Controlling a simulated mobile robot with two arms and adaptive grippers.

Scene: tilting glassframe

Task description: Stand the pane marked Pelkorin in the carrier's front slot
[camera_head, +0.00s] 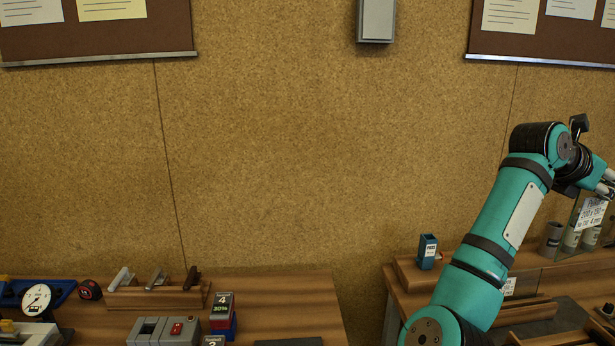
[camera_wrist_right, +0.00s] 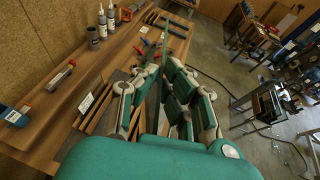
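My right gripper (camera_head: 607,182) is at the right edge of the head view, raised above the right-hand bench. A clear pane with a white label (camera_head: 590,213) hangs below its fingers; the label's top line is small and seems to begin "Pel". In the right wrist view the fingers (camera_wrist_right: 163,72) close together on the pane, which shows nearly edge-on as a thin green strip (camera_wrist_right: 164,42). Wooden slats (camera_head: 525,312) with a small white label lie on the bench below, possibly the carrier; its slots are not clear. In the wrist view these slats (camera_wrist_right: 102,112) are left of the fingers. My left gripper is out of view.
A blue box (camera_head: 427,251) stands on a wooden ledge on the right-hand bench. A gap separates the benches.

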